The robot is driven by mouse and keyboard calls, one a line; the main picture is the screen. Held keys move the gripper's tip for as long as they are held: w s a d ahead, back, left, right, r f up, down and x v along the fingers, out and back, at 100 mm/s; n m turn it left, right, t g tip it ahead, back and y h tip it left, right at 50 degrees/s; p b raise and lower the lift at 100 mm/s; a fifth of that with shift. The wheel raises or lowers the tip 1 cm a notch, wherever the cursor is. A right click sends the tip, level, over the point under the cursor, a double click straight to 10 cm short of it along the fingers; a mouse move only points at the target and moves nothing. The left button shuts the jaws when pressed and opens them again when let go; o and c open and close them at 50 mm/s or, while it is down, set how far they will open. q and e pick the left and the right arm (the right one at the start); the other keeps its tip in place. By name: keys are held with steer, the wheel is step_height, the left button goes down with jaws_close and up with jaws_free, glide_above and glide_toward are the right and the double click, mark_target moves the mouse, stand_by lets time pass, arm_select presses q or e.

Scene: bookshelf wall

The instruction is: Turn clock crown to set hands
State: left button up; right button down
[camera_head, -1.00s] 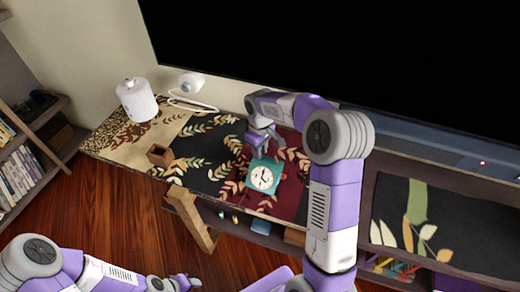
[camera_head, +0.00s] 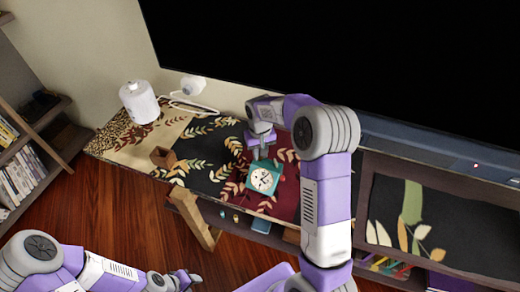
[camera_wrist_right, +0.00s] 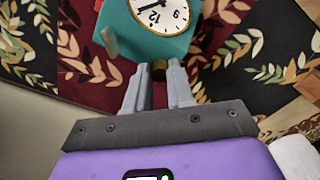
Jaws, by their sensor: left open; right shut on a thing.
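A teal box-shaped clock (camera_head: 277,186) with a round white face stands on the dark red leaf-patterned part of the table runner. In the right wrist view, the clock (camera_wrist_right: 170,45) shows black hands and numerals, and a small brass crown (camera_wrist_right: 159,67) sticks out from its side. My right gripper (camera_wrist_right: 159,75) is shut on the crown, one finger on each side of it. In the head view, my right gripper (camera_head: 260,152) is at the clock's far edge. My left gripper (camera_head: 195,279) is open and empty, low in front of the table and away from the clock.
A white cylinder (camera_head: 139,102) and a white rounded object (camera_head: 193,85) with a cable are at the back left. A large black screen (camera_head: 350,60) rises behind. A bookshelf (camera_head: 30,150) stands at the left.

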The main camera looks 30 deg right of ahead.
steer(key=m+p, duration=0.1)
steer(key=m, duration=0.2)
steer(key=shift+r+m+p, duration=0.1)
steer(key=shift+m+p, duration=0.25)
steer(key=shift+m, duration=0.05)
steer(key=m+p, duration=0.1)
steer(key=m, duration=0.2)
steer(key=shift+m+p, duration=0.3)
steer(key=shift+p, duration=0.1)
steer(key=m+p, duration=0.2)
steer(key=m, duration=0.1)
steer(key=shift+m, duration=0.3)
steer(key=m+p, duration=0.2)
steer(key=m, duration=0.1)
steer(key=shift+m, duration=0.3)
steer(key=m+p, duration=0.2)
steer(key=m, duration=0.1)
steer(key=shift+m+p, duration=0.3)
steer(key=shift+p, duration=0.05)
steer(key=m+p, duration=0.2)
steer(key=m, duration=0.1)
steer(key=shift+m, duration=0.4)
steer(key=m+p, duration=0.3)
steer(key=m, duration=0.1)
steer(key=shift+m+p, duration=0.7)
steer(key=shift+m, duration=0.8)
